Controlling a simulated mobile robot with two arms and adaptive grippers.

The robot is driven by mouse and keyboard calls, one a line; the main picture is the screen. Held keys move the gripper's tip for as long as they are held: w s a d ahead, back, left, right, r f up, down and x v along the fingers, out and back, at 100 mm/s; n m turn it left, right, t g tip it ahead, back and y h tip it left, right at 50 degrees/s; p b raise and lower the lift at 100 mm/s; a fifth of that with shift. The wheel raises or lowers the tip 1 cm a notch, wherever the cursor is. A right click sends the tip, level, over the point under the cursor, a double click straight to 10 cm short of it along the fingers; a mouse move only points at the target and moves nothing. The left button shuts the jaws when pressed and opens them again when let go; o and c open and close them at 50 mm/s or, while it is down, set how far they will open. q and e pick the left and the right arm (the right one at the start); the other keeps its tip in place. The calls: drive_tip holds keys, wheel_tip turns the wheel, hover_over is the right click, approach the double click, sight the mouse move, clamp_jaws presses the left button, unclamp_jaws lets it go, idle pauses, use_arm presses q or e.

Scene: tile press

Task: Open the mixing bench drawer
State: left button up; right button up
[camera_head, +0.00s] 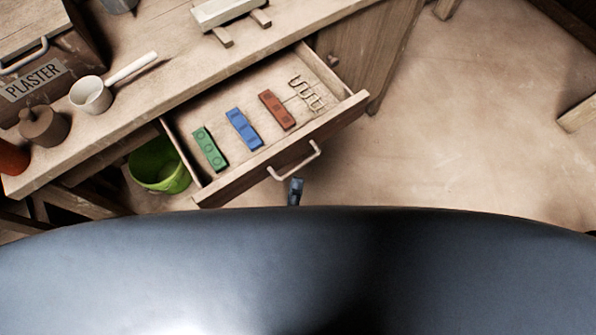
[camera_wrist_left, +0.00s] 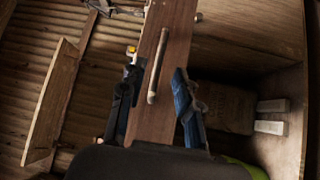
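The mixing bench drawer (camera_head: 237,170) is pulled well out of the bench in the head view. Several things lie inside it, including green, blue and red blocks. Its pale bar handle (camera_head: 294,161) is on the front panel and also shows in the left wrist view (camera_wrist_left: 157,68). My left gripper (camera_head: 295,190) shows as a small dark tip just below the handle; my own body hides the rest. In the left wrist view my left gripper (camera_wrist_left: 156,85) has its fingers spread apart, one on each side of the handle and drawer front, not closed on it. My right gripper is not in view.
On the bench top (camera_head: 165,90) are a white ladle (camera_head: 92,95), a plaster box (camera_head: 45,75) and a brown lidded pot (camera_head: 43,126). A green bucket (camera_head: 160,165) stands below, left of the drawer. The floor (camera_head: 450,130) to the right is clear.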

use_arm(q)
drive_tip(key=v, duration=0.3)
drive_tip(key=shift+w, duration=0.1)
idle(0.4)
drive_tip(key=s+a+f+m+g, duration=0.1)
drive_tip(key=a+f+m+g, duration=0.2)
drive_tip(key=f, duration=0.6)
drive_tip(key=s+a+f+m+g+p, duration=0.1)
drive_tip(key=f+m+g, duration=0.25)
drive_tip(key=f, duration=0.45)
drive_tip(key=s+a+f+m+g, duration=0.1)
drive_tip(key=a+f+m+g, duration=0.2)
drive_tip(key=f, duration=0.6)
drive_tip(key=s+a+f+m+g+y+p, duration=0.1)
drive_tip(key=s+a+f+m+g+y, duration=0.2)
drive_tip(key=s+a+f+m+g, duration=0.4)
drive_tip(key=s+a+f+g, duration=0.1)
drive_tip(key=s+a+f, duration=0.6)
drive_tip(key=a+f, duration=0.1)
drive_tip(key=shift+s+a+f+y, duration=0.15)
drive_tip(key=shift+s+a+y, duration=0.05)
drive_tip(key=shift+a+y, duration=0.2)
